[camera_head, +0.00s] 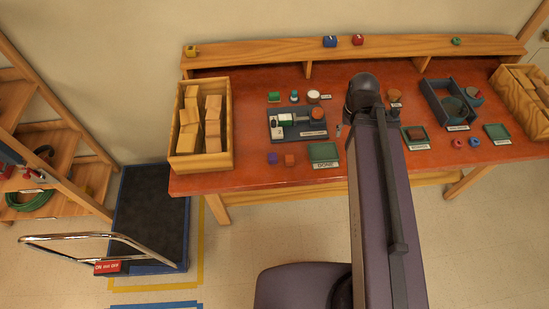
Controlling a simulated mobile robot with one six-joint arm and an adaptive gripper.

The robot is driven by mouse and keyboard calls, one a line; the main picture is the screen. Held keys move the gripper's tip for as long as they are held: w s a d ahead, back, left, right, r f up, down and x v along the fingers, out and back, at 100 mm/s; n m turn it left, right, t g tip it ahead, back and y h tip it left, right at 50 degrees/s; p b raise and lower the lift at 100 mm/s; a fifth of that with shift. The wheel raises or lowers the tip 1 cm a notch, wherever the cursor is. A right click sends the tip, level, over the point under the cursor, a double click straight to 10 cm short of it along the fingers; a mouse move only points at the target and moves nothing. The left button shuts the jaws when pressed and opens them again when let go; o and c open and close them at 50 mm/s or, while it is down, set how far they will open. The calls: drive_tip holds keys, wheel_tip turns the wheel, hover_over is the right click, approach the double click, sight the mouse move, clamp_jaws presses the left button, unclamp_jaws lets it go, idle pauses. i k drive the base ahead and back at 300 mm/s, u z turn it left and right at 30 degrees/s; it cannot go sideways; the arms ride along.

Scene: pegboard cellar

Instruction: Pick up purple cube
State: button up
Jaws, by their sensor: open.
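A small purple cube (272,158) sits on the red-topped workbench (240,180), near its front edge and left of the middle. A small orange-brown cube (289,160) stands just to its right, with a narrow gap between them. My arm rises across the right half of the view, over the bench and to the right of the purple cube. I cannot make out my gripper in this view. Nothing covers the purple cube.
A wooden crate of blocks (231,155) stands left of the cubes. A dark tray with parts (272,133) lies behind them, a green labelled tray (325,164) to their right. A dark platform cart (150,215) stands on the floor at left.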

sight(272, 157)
drive_tip(key=z, duration=0.05)
drive_tip(key=k, duration=2)
drive_tip(key=u, duration=0.35)
drive_tip(key=i, duration=1)
drive_tip(key=u, duration=0.05)
